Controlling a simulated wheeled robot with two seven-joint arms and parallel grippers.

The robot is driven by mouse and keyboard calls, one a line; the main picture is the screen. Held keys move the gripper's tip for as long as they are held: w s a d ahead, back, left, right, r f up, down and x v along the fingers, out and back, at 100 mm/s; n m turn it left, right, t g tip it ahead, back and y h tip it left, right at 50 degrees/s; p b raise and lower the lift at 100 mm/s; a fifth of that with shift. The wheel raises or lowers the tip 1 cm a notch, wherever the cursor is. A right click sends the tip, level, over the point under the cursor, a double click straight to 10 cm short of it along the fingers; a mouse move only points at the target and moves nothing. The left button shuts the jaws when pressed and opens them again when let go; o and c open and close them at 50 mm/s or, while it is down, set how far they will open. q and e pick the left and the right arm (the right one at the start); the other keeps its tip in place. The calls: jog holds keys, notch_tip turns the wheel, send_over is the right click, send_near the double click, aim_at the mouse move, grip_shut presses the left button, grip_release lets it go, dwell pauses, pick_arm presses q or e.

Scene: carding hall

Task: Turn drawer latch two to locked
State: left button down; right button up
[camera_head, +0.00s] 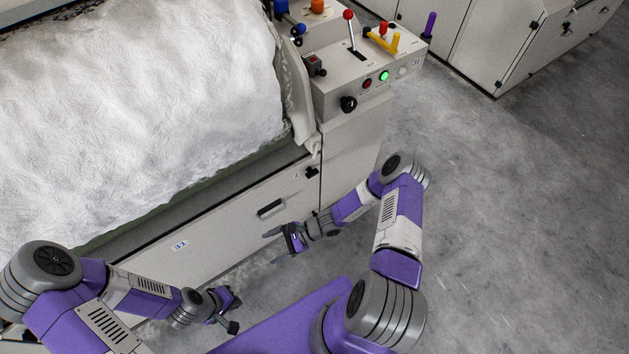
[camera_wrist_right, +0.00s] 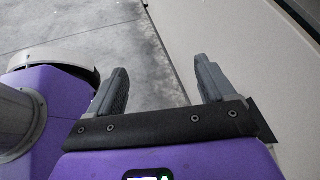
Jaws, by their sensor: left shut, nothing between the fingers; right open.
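A pale drawer front (camera_head: 225,235) runs along the lower side of the machine, with a dark recessed handle (camera_head: 271,208) and a small label (camera_head: 180,245). A small dark latch-like fitting (camera_head: 312,173) sits near its upper right end; its number and setting are too small to read. My right gripper (camera_head: 272,247) is open and empty in front of the drawer, below the handle and apart from the latch. In the right wrist view its fingers (camera_wrist_right: 160,75) are spread over bare floor beside a pale panel. My left gripper (camera_head: 232,326) is shut and empty, low in front of the machine.
White fibre (camera_head: 130,110) fills the machine top. Grey floor (camera_head: 510,220) at right is clear.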

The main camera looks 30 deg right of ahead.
jog(key=w+d+f+m+t+b, duration=0.1)
jog(key=w+d+f+m+t, duration=0.1)
jog(key=w+d+m+t, duration=0.35)
jog(key=m+t+h+b, duration=0.3)
jog(key=m+t+h, duration=0.6)
jog(key=m+h, duration=0.2)
send_near(314, 175)
jog(key=w, duration=0.5)
jog(key=w+b, duration=0.1)
jog(key=w, duration=0.1)
jog(key=w+b, duration=0.1)
jog(key=w, duration=0.1)
jog(key=shift+w+a, duration=0.25)
jog(key=shift+a, duration=0.1)
pick_arm(q)
notch_tip(314, 175, down, 7)
pick_arm(e)
jog(key=shift+r, duration=0.1)
jog(key=c, duration=1.1)
jog(key=shift+o, duration=0.2)
